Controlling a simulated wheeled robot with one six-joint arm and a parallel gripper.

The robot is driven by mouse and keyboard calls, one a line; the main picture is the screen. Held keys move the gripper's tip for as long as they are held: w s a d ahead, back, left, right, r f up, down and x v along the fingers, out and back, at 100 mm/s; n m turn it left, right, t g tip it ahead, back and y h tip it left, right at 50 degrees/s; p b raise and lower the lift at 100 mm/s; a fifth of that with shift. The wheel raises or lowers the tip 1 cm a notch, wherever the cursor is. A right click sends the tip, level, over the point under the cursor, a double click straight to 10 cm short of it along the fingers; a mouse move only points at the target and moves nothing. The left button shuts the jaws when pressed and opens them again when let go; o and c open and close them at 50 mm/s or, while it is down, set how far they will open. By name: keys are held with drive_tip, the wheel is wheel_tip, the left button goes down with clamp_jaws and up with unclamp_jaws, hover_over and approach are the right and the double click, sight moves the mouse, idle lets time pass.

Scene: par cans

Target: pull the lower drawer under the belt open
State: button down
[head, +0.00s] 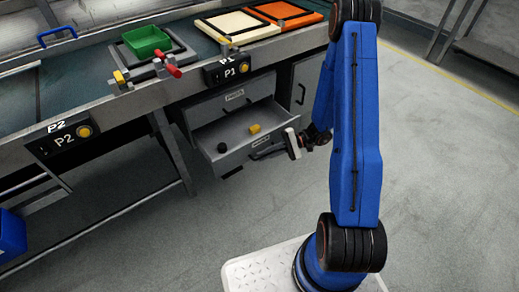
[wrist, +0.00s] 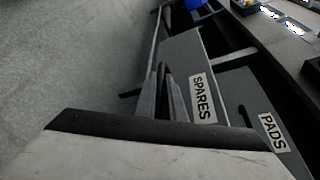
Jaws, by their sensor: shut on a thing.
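The lower drawer (head: 236,158), labelled SPARES, stands pulled out from the grey cabinet under the belt. Its label also shows in the wrist view (wrist: 203,98). A yellow piece (head: 255,128) and a black round piece (head: 222,147) lie inside it. My gripper (head: 257,155) is at the drawer's front, shut on its handle; the fingers (wrist: 166,97) show beside the drawer front in the wrist view. The handle itself is mostly hidden by the fingers. The upper drawer (head: 232,98), labelled PADS, is shut above it.
The belt (head: 95,70) runs above, carrying a green bin (head: 147,41) in a grey frame with a red handle (head: 171,68). Panels P1 (head: 226,70) and P2 (head: 62,138) jut from the belt's side. A cupboard door (head: 306,83) is right of the drawers. Open floor (head: 440,150) lies right.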

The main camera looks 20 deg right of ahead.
drive_tip(key=shift+s+d, duration=0.25)
drive_tip(key=shift+s, duration=0.4)
drive_tip(key=shift+s+d, duration=0.2)
drive_tip(key=shift+s, duration=0.4)
drive_tip(key=c, duration=2.1)
unclamp_jaws()
drive_tip(key=shift+d, duration=0.15)
drive_tip(key=v, duration=1.7)
drive_tip(key=shift+d+r, duration=0.1)
drive_tip(key=shift+r, duration=0.05)
